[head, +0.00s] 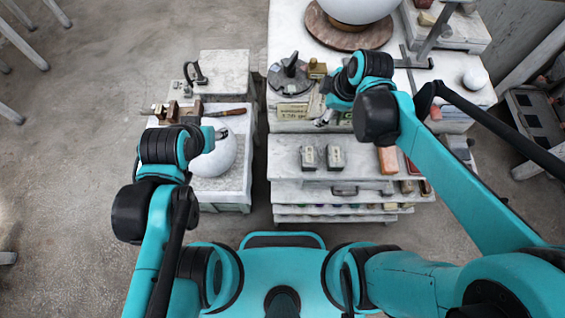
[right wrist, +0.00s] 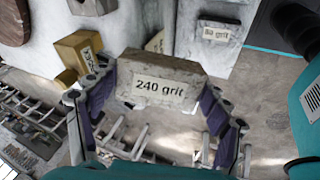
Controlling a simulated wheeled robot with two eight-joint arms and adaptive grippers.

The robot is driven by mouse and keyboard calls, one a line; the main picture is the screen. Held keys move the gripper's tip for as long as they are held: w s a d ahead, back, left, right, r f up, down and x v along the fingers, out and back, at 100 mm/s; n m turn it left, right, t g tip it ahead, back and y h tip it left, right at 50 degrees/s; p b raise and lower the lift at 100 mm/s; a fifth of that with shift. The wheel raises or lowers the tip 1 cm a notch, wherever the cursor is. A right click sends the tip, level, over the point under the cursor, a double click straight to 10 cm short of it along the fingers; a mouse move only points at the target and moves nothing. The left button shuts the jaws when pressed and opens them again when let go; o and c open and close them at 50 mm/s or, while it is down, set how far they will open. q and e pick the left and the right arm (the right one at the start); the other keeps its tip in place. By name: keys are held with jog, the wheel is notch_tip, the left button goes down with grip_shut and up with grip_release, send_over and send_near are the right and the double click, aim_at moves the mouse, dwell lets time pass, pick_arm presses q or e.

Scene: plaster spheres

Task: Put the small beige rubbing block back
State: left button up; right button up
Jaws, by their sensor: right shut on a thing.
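The small beige rubbing block (right wrist: 160,82), labelled "240 grit", sits between the two fingers of my right gripper (right wrist: 150,108) in the right wrist view. The gripper is shut on it. In the head view my right gripper (head: 326,117) is over the upper shelf, beside a lettered sign (head: 293,111), and mostly hidden by its own wrist. My left gripper (head: 220,133) is by the white sphere (head: 214,156) on the left stand; its fingers are too hidden to tell open from shut.
Two grey labelled blocks (head: 308,157) stand on the lower shelf (head: 285,172), with a reddish-brown block (head: 387,160) to their right. A dark turntable (head: 290,78) and a yellowish block (head: 316,68) lie behind. Another block, labelled "80 grit" (right wrist: 216,33), shows in the wrist view.

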jog(key=s+f+n+g+h+b, duration=0.2)
jog(key=s+f+g+b, duration=0.3)
jog(key=s+f, duration=0.5)
jog(key=t+b, duration=0.1)
jog(key=b, duration=0.4)
send_over(283, 159)
jog(key=shift+h, duration=0.3)
notch_tip(283, 159, down, 7)
jog(key=shift+a+f, duration=0.1)
jog(key=shift+f+b, duration=0.45)
jog(key=shift+f, duration=1.5)
jog(key=shift+f, duration=0.15)
jog(key=o, duration=1.2)
jog(key=shift+o, duration=0.2)
